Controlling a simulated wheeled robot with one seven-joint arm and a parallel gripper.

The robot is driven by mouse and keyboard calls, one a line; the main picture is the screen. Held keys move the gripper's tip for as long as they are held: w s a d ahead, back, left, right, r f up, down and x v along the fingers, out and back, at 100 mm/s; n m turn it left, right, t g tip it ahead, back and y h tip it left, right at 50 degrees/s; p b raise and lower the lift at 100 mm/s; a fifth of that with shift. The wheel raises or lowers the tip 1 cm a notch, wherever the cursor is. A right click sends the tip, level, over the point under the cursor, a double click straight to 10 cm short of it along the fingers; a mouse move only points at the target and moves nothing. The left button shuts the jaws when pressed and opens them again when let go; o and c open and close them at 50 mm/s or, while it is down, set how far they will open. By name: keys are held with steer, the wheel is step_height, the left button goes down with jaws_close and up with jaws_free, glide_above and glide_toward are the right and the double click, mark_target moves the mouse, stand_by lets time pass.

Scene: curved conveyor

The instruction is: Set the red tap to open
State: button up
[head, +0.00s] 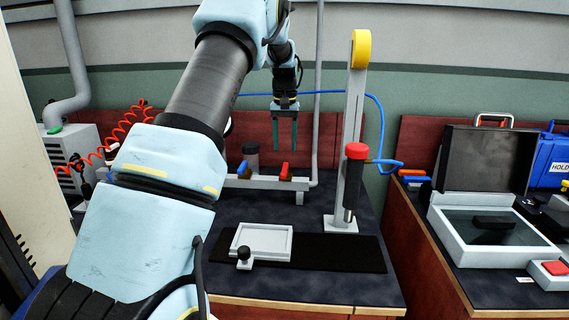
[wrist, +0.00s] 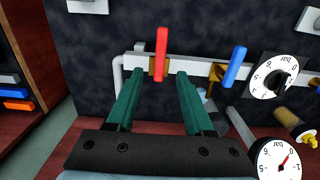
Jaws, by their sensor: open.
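The red tap (head: 285,170) is on a grey pipe low on the bench, below my gripper (head: 285,147) in the head view. In the wrist view the red tap's handle (wrist: 161,48) lies crosswise to the pipe, on a brass valve body (wrist: 157,70). My gripper (wrist: 159,76) is open, its two green fingers apart and empty. The handle shows in line with the gap between the fingertips, slightly beyond them. I cannot tell the exact distance left to it. The fingers do not visibly touch the tap.
A blue tap (wrist: 235,65) sits on the same pipe (wrist: 200,67), with a pressure gauge (wrist: 274,77) beside it. Another gauge (wrist: 280,160) is at the lower right. In the head view a grey post (head: 351,130) with a red-topped cylinder (head: 355,152) stands right of the pipe.

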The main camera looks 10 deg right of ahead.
mark_target(285, 168)
step_height(285, 168, down, 7)
steer(key=shift+f+p, duration=0.2)
steer(key=shift+p, duration=0.3)
steer(key=shift+c, duration=0.2)
jaws_close()
stand_by(1.1)
